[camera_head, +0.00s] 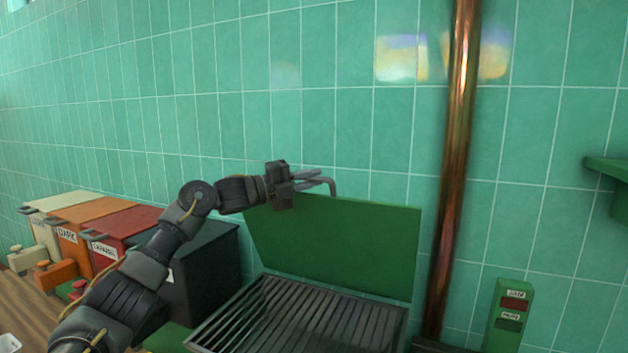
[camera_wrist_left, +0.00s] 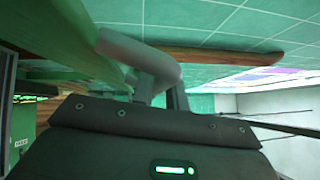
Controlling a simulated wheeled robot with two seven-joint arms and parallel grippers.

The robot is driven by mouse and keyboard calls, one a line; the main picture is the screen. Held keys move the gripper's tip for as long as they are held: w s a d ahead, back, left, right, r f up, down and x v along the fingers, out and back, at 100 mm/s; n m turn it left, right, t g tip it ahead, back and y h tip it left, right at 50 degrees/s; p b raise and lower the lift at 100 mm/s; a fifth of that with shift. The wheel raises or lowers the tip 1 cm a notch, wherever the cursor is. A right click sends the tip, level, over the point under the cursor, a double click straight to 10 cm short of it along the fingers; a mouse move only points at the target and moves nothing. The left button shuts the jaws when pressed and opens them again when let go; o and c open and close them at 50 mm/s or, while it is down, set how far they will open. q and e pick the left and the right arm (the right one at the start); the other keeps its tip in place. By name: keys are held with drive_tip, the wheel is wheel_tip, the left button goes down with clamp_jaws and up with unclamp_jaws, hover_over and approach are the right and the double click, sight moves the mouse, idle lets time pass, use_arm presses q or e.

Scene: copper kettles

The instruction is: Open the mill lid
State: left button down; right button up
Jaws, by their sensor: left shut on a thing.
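The mill lid (camera_head: 345,250) is a flat green panel. It stands raised, nearly upright, behind the dark slatted grille of the mill (camera_head: 300,318). My right gripper is not in view.
A vertical copper pipe (camera_head: 455,170) stands right of the lid, before the green tiled wall. A green box with labelled buttons (camera_head: 508,318) is at the lower right. Labelled cream, orange (camera_head: 85,235), red and dark bins stand at the left.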

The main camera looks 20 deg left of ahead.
use_arm(q)
drive_tip(key=shift+r, duration=0.15)
drive_tip(key=c, duration=1.7)
unclamp_jaws()
drive_tip(key=shift+s+a, duration=0.1)
drive_tip(key=shift+s+a+f+b, duration=0.1)
drive_tip(key=shift+a+f+b, duration=0.15)
drive_tip(key=shift+b, duration=0.15)
drive_tip(key=r+b+v, duration=0.1)
drive_tip(key=b+v, duration=0.4)
drive_tip(key=v, duration=0.5)
drive_tip(key=shift+s+f+b, duration=0.15)
drive_tip(key=shift+f+b, duration=0.15)
drive_tip(key=shift+f, duration=0.1)
